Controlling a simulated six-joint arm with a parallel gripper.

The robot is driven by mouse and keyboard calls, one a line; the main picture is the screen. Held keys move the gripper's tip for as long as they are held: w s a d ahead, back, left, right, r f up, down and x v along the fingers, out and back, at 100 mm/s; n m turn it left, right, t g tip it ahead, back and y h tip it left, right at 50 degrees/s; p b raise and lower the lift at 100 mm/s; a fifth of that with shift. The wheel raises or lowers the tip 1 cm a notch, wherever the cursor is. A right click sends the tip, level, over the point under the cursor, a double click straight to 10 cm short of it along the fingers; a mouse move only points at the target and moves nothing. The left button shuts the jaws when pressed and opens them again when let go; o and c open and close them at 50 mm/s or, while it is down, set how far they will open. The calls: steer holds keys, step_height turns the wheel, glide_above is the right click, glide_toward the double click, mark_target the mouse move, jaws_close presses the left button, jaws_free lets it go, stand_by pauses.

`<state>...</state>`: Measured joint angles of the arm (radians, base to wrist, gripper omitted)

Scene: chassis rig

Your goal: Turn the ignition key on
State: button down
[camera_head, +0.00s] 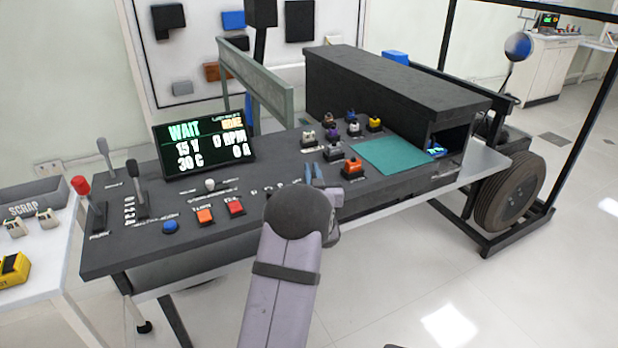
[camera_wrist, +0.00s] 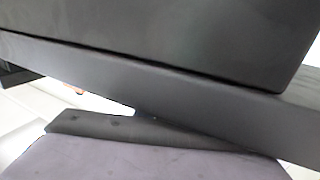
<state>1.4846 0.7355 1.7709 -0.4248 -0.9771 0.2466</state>
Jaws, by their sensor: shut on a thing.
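The dark console (camera_head: 120,240) fills the middle of the head view. Its screen (camera_head: 203,141) reads WAIT, 15 V, 0 RPM, 30 C and 0 A. My gripper (camera_head: 314,174) is at the console's front part, right of a row of small marks (camera_head: 268,188), largely behind my rounded wrist. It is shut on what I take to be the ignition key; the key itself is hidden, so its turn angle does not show. The wrist view shows only dark surfaces and a pale edge close up, with no key or fingertips that I can make out.
A blue button (camera_head: 170,226), an orange button (camera_head: 204,216) and a red button (camera_head: 235,207) lie left of my wrist. Levers stand at the left end. Several coloured blocks and a green mat (camera_head: 391,157) lie to the right, before a long black box (camera_head: 385,80).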

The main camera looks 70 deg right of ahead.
steer(key=shift+s+d+m+g+h+b, duration=0.15)
steer(key=shift+m+g+h+b, duration=0.1)
steer(key=shift+m+g+b, duration=0.4)
steer(key=shift+s+a+m+g+h+b, duration=0.1)
steer(key=shift+m+g+h+b, duration=0.2)
steer(key=shift+g, duration=0.55)
steer(key=shift+d, duration=0.1)
steer(key=c, duration=1.8)
jaws_free()
steer(key=shift+s, duration=0.1)
steer(key=shift+v, duration=3.65)
steer(key=shift+r, duration=0.1)
